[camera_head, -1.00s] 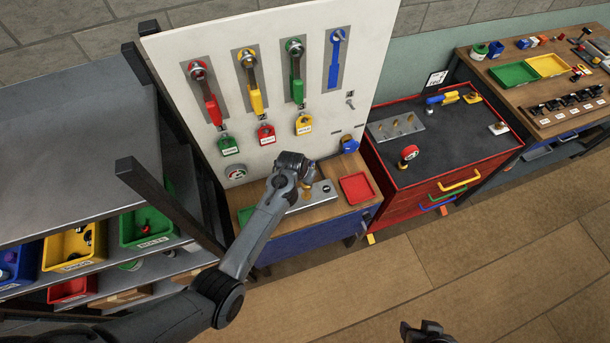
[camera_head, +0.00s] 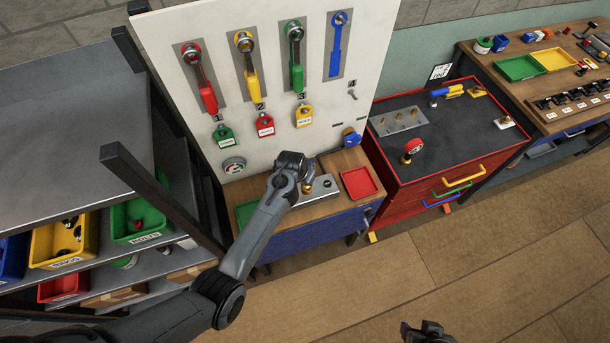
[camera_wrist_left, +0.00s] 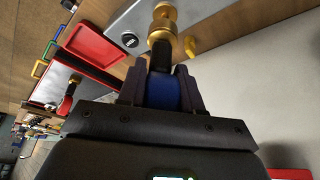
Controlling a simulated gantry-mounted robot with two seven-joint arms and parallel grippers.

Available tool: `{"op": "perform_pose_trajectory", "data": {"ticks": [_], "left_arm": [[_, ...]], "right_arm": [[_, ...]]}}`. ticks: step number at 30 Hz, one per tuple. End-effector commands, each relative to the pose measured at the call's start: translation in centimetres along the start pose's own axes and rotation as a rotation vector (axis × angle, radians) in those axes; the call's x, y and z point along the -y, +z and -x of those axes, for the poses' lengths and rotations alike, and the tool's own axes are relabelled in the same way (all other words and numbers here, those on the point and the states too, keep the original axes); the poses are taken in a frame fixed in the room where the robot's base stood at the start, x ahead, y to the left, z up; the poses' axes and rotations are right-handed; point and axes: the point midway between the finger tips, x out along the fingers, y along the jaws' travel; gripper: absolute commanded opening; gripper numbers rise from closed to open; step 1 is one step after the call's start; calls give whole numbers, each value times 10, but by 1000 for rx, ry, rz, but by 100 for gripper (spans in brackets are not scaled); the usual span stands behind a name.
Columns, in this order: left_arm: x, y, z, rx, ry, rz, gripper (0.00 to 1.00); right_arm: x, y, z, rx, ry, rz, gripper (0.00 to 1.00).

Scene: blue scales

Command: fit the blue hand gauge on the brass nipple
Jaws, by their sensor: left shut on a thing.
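In the left wrist view, my left gripper (camera_wrist_left: 160,85) is shut on the blue hand gauge (camera_wrist_left: 162,94); its blue body is between the fingers and its black stem points away from them. The stem's end lines up with the brass nipple (camera_wrist_left: 162,28) and overlaps its near end. I cannot tell whether they are joined or only close. In the head view, my left gripper (camera_head: 304,172) is over the metal plate (camera_head: 318,191) on the small bench and hides the gauge. My right gripper (camera_head: 426,333) is at the bottom edge, partly cut off; its jaws are unclear.
A red tray (camera_head: 357,183) lies right of the plate and a green tray (camera_head: 246,213) left of it. A red tool chest (camera_head: 450,150) stands to the right. The floor in front is clear.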

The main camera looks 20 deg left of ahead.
Motion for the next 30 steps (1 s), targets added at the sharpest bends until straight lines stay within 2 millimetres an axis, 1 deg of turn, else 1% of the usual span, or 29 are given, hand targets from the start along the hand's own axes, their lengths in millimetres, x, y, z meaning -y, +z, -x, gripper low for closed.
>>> {"op": "perform_pose_trajectory", "data": {"ticks": [8, 19, 30], "left_arm": [[0, -1, 1, -3, 0, 0, 0], [1, -2, 2, -3, -1, 0, 0], [1, -1, 1, -3, 0, 0, 0]], "right_arm": [[1, 0, 1, -1, -3, -4, 43], [1, -2, 6, -1, -3, -4, 43], [-1, -1, 6, 0, 3, 4, 43]]}}
